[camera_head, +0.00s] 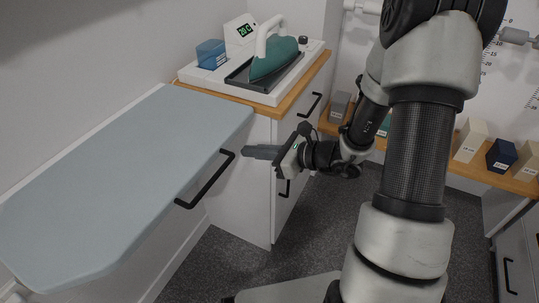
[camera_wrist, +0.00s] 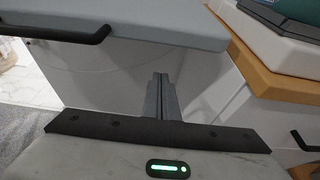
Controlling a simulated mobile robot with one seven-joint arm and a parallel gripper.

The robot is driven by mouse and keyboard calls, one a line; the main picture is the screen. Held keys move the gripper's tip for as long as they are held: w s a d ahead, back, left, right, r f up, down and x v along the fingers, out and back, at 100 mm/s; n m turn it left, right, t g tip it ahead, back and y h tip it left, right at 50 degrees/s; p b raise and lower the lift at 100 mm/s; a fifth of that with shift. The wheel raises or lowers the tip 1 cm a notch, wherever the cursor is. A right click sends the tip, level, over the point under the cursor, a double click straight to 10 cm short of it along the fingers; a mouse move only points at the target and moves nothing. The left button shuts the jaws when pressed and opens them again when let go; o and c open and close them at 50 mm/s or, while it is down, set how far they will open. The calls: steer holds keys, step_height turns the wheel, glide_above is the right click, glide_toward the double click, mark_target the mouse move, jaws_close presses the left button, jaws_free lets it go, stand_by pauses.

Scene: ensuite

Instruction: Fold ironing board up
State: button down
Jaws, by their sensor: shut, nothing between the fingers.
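The ironing board (camera_head: 128,172) is a flat pale blue-grey panel, lying level and folded out from the wall at the left. A black bar handle (camera_head: 205,181) is fixed along its right edge; in the wrist view the handle (camera_wrist: 62,34) shows at the upper left, below the board's edge (camera_wrist: 150,28). My gripper (camera_head: 246,152) is shut and empty. In the head view it appears just right of the handle, near the board's far right corner. In the wrist view its fingers (camera_wrist: 160,82) point forward below the board's edge, apart from the handle.
A white cabinet with a wooden top (camera_head: 285,100) stands beyond the board, carrying a teal iron (camera_head: 273,60) and a blue container (camera_head: 211,54). A wooden shelf with several boxes (camera_head: 470,140) is at the right. Dark carpet (camera_head: 225,262) is open between.

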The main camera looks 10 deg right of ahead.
steer(key=shift+w+a+r, duration=0.15)
steer(key=shift+a+r, duration=0.05)
steer(key=shift+r, duration=0.4)
steer(key=shift+w+a+r, duration=0.1)
steer(key=shift+a+r, duration=0.05)
steer(key=shift+r, duration=0.4)
steer(key=shift+w+a+r, duration=0.15)
steer(key=shift+a+r, duration=0.05)
steer(key=shift+r, duration=0.4)
steer(key=shift+r, duration=0.1)
